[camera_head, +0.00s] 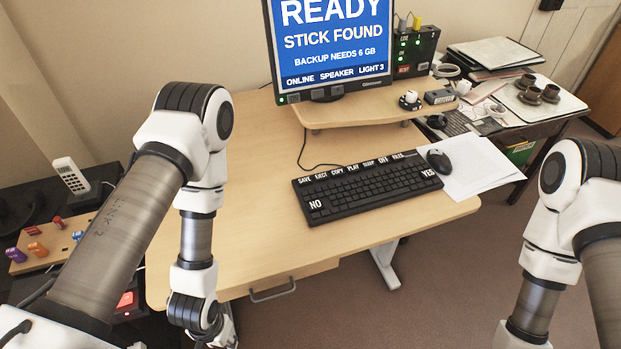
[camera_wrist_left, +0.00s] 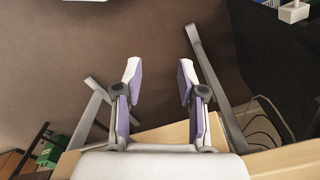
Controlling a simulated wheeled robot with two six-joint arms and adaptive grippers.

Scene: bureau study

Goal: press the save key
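The black keyboard (camera_head: 368,188) lies on the wooden desk, with a row of white-labelled keys along its far edge.
The monitor (camera_head: 335,45) reads "READY, STICK FOUND, BACKUP NEEDS 6 GB". A mouse (camera_head: 438,161) and white papers (camera_head: 478,168) lie right of the keyboard. A raised shelf (camera_head: 365,118) stands behind it. The desk (camera_head: 250,150) left of the keyboard is clear.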

